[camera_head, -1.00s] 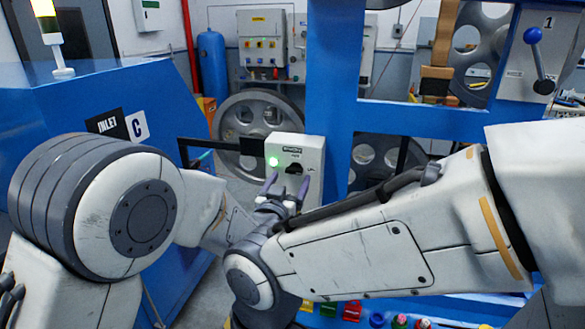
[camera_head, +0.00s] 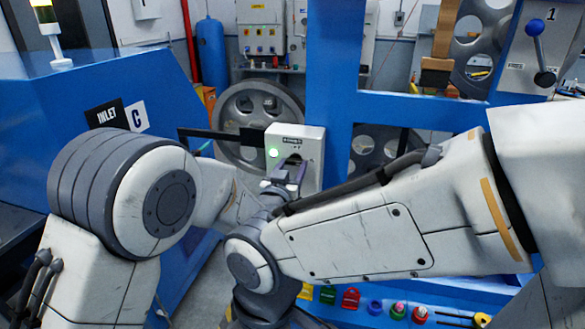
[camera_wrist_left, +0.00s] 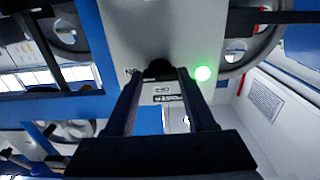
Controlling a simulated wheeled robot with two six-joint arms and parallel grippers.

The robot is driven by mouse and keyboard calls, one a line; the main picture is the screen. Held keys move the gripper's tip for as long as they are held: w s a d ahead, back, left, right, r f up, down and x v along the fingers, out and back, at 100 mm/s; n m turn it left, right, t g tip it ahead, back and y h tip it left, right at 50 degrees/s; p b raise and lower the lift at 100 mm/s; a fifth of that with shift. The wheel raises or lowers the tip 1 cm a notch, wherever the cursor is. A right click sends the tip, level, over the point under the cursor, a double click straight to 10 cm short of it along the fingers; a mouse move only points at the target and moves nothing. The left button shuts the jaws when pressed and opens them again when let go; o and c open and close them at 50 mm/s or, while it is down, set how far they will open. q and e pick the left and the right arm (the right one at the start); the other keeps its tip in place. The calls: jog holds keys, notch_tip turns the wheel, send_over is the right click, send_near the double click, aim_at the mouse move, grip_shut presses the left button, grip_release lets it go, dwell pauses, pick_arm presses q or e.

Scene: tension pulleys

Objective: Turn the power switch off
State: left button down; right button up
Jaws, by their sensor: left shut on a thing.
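The power switch is a black knob on a light grey box (camera_head: 312,148), which is fixed by the blue frame in the head view. A green lamp (camera_head: 274,152) on the box is lit, and it also glows in the left wrist view (camera_wrist_left: 203,74). My left gripper (camera_head: 284,177) is up against the box front, with its fingers on either side of the knob. In the left wrist view the gripper (camera_wrist_left: 160,76) is shut on the black knob (camera_wrist_left: 159,67), whose pointer direction is largely hidden. A label (camera_wrist_left: 165,92) shows between the fingers. My right gripper is not in view.
A blue upright (camera_head: 335,90) stands just right of the box. A black bar (camera_head: 215,134) runs left from it. A blue cabinet (camera_head: 100,85) fills the left. Several coloured padlocks and buttons line the blue ledge (camera_head: 450,296) below.

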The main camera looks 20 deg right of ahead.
pick_arm(q)
jog(key=n+b, duration=0.2)
jog(key=b, duration=0.1)
jog(key=n+b, duration=0.2)
jog(key=b, duration=0.2)
jog(key=n+b, duration=0.2)
jog(key=b, duration=0.2)
jog(key=shift+f, duration=0.4)
jog(key=n+b, duration=0.8)
jog(key=b, duration=0.3)
jog(key=shift+s+r, duration=0.1)
jog(key=shift+r+n+b, duration=0.2)
jog(key=shift+n+b, duration=1.25)
jog(key=shift+n, duration=0.45)
jog(key=shift+c, duration=1.2)
grip_release()
